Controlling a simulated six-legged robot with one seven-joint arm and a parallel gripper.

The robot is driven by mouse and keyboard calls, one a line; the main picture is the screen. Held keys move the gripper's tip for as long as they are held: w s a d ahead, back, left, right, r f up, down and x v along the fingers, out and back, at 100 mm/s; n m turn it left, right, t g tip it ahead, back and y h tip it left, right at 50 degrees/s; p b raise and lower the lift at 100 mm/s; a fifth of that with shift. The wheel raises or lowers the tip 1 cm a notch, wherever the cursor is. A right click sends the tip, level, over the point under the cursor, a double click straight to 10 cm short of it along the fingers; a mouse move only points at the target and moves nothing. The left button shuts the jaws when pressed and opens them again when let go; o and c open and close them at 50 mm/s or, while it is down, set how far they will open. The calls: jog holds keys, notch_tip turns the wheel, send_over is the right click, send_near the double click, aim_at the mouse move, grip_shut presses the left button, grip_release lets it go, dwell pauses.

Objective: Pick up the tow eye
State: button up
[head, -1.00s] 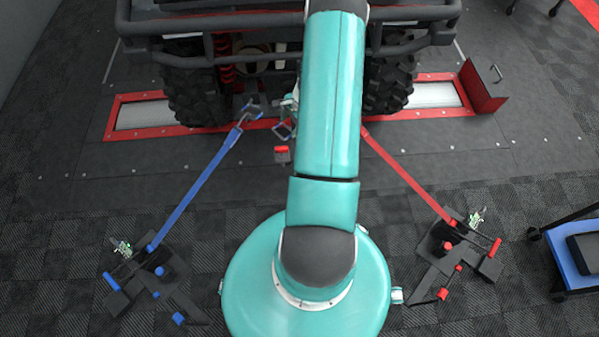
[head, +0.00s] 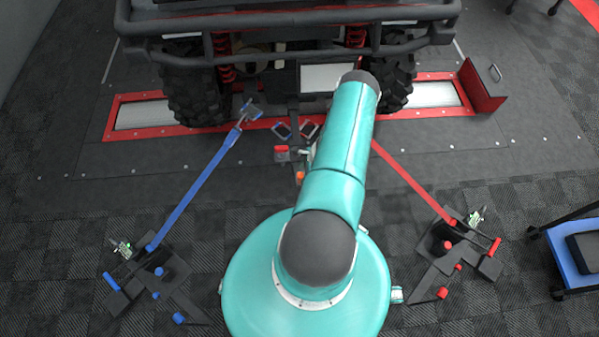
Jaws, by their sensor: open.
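I cannot pick out the tow eye for certain. A small orange piece (head: 300,175) lies on the floor close to the left edge of my arm; it is too small to name. A pale sliver at the arm's left edge could be part of my wrist.
The vehicle's bumper (head: 290,47) and tyres stand ahead over red-framed rollers. A blue strap (head: 195,190) and a red strap (head: 412,182) run out to dark floor anchors on either side. A small red block (head: 281,152) sits near the middle. A blue cart (head: 575,262) stands at right.

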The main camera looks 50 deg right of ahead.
aim_at(301, 174)
jog(key=x, duration=0.5)
jog(key=shift+w+a+f, duration=0.15)
jog(key=shift+f, duration=0.2)
grip_shut()
